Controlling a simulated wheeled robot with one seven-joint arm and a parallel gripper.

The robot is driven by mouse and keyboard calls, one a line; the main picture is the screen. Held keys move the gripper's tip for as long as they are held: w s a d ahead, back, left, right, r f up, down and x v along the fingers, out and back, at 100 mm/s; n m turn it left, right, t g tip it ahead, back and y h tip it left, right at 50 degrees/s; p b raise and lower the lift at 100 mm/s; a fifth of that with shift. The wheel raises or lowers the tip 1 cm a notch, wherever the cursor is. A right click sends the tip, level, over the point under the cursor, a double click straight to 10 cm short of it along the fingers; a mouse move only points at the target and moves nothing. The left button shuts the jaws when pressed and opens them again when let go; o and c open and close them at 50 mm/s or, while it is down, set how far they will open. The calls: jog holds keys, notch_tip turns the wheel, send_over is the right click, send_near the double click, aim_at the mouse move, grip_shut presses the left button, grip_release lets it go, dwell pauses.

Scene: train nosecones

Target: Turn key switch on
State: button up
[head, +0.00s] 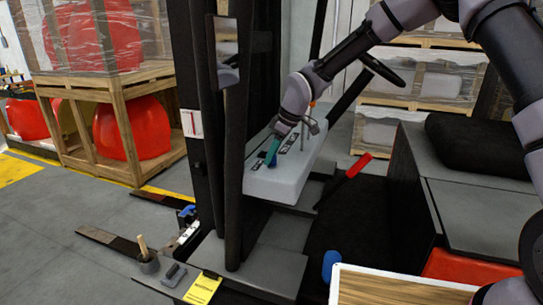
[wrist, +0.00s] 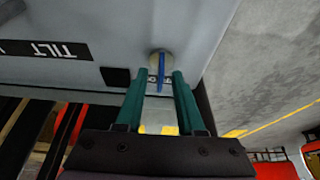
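The key switch (wrist: 158,57) is a round metal disc with a thin blue key (wrist: 161,75) standing in it, on the pale grey panel (wrist: 110,25). My gripper (wrist: 162,84) has two teal fingers, one on each side of the blue key, with gaps visible between the fingers and the key. In the head view my gripper (head: 271,152) reaches down to the left end of the grey panel (head: 278,186). The key itself is too small to make out clearly there. Whether the fingertips reach the key's depth is hard to tell.
A black TILT label (wrist: 45,49) is on the panel beside the switch. Dark upright posts (head: 235,130) stand close left of my gripper. A red lever (head: 347,178) lies right of the panel. Wooden crates (head: 115,110) with red nosecones stand at the left.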

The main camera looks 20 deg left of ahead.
jog(key=shift+a+f, duration=0.1)
jog(key=shift+f, duration=0.1)
grip_shut()
